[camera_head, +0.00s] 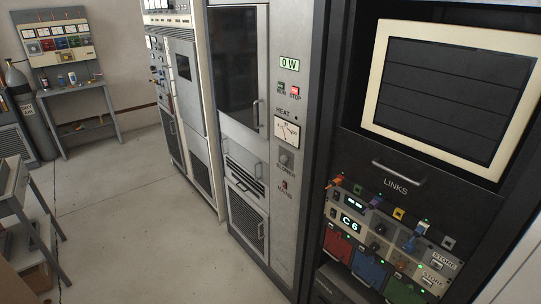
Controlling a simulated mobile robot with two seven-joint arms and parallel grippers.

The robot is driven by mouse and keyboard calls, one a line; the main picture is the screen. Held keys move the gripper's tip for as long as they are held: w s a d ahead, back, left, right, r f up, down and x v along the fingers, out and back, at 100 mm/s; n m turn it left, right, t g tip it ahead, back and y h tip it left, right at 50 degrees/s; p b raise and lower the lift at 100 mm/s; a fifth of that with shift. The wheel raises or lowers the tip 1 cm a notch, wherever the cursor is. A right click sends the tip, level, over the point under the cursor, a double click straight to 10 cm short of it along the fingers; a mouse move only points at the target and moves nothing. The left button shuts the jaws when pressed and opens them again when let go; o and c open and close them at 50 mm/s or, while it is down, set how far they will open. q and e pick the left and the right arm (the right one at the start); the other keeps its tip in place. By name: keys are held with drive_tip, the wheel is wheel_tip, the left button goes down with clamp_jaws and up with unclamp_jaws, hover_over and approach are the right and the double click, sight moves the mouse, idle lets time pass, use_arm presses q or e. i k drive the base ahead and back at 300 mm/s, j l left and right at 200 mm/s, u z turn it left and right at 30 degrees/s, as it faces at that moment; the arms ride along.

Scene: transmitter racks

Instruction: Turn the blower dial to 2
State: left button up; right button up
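The blower dial (285,160) is a small round grey knob on the narrow light-grey panel of the transmitter rack, just above the label "BLOWER". It is too small to tell which number it points to. Above it are a needle meter (286,133) labelled "HEAT" and a green-lit display (289,63) reading "0 W". A red switch marked "MAINS" (285,185) sits below the dial. Neither of my grippers shows in the head view.
To the right, a dark rack holds a cream-framed screen (445,85) and a "LINKS" panel (385,235) with coloured plugs. A grey bench (75,92) and a gas cylinder (30,110) stand back left. The floor (140,225) before the racks is clear.

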sight(284, 159)
drive_tip(key=i+j+z, duration=0.1)
drive_tip(key=i+j, duration=0.7)
drive_tip(key=j, duration=0.15)
